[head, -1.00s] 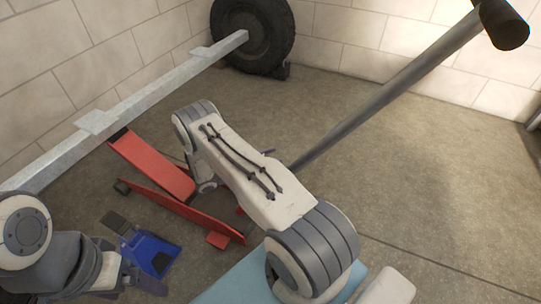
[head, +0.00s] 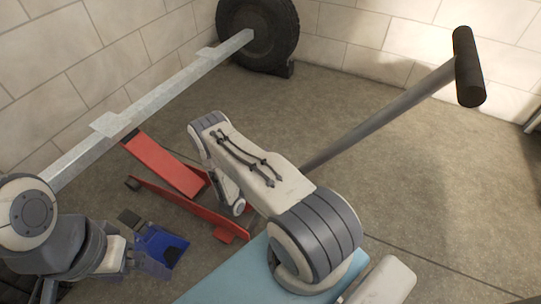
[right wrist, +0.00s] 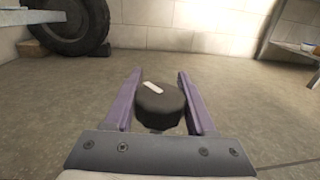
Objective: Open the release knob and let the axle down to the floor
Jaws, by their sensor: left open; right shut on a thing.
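The axle (head: 165,93) is a long grey beam with flat pads, held above the floor. The red jack (head: 165,163) sits on the floor close to the beam; contact between them is unclear. Its long grey handle (head: 400,113) slants up right to a black crossbar grip. In the right wrist view, my right gripper (right wrist: 160,92) has its purple fingers around a round black knob (right wrist: 163,103) with a white mark on top. In the head view my right arm hides this gripper and the knob. My left gripper (head: 150,264) is open and empty at lower left.
A black tire (head: 258,35) is at the beam's far end by the block wall; it also shows in the right wrist view (right wrist: 75,22). A blue object (head: 160,245) lies near my left gripper.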

